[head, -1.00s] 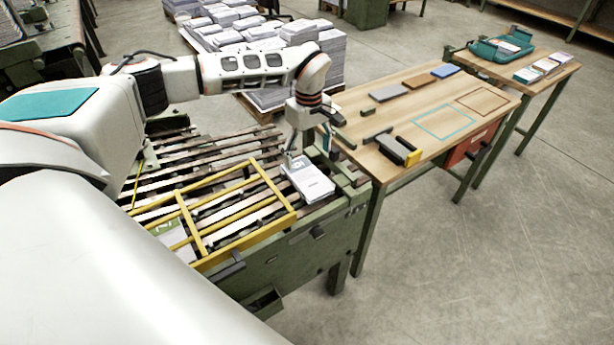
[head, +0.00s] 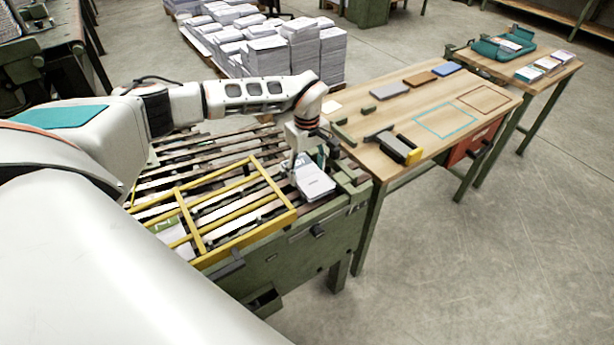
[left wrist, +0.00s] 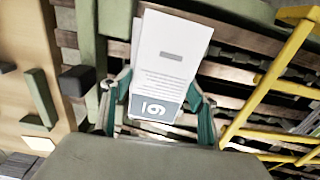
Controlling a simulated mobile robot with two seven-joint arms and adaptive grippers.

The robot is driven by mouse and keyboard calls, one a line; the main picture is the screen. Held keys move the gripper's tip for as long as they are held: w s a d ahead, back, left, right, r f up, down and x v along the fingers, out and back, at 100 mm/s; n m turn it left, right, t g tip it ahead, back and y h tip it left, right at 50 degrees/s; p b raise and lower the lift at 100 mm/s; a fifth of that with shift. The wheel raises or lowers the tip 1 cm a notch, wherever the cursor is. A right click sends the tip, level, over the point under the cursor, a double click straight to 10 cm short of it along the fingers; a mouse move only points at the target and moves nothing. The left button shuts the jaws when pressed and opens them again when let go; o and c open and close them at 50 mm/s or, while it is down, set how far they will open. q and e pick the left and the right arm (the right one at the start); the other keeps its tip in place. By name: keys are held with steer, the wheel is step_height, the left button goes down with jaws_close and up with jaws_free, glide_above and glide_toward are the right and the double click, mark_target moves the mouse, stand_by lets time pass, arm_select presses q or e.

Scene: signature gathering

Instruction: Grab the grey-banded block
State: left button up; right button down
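The grey-banded block (head: 317,184), a white stack of printed sheets, lies on the slatted conveyor near its right end. In the left wrist view the block (left wrist: 166,62) shows its grey band with a number at the near end. My left gripper (head: 303,170) is down over the band end, which it hides in the head view. In the left wrist view the gripper (left wrist: 157,100) is open, one finger on each side of the block, with gaps between. My right gripper is not in view.
A yellow frame (head: 235,243) lies on the conveyor left of the block, with another numbered stack (head: 172,232) under it. The green conveyor edge (head: 345,203) is close on the right. A wooden table (head: 385,134) beyond holds a black-and-yellow tool (head: 393,147) and several flat blocks.

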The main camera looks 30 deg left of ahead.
arm_select(q)
steer(key=c, duration=0.3)
steer(key=shift+r, duration=0.1)
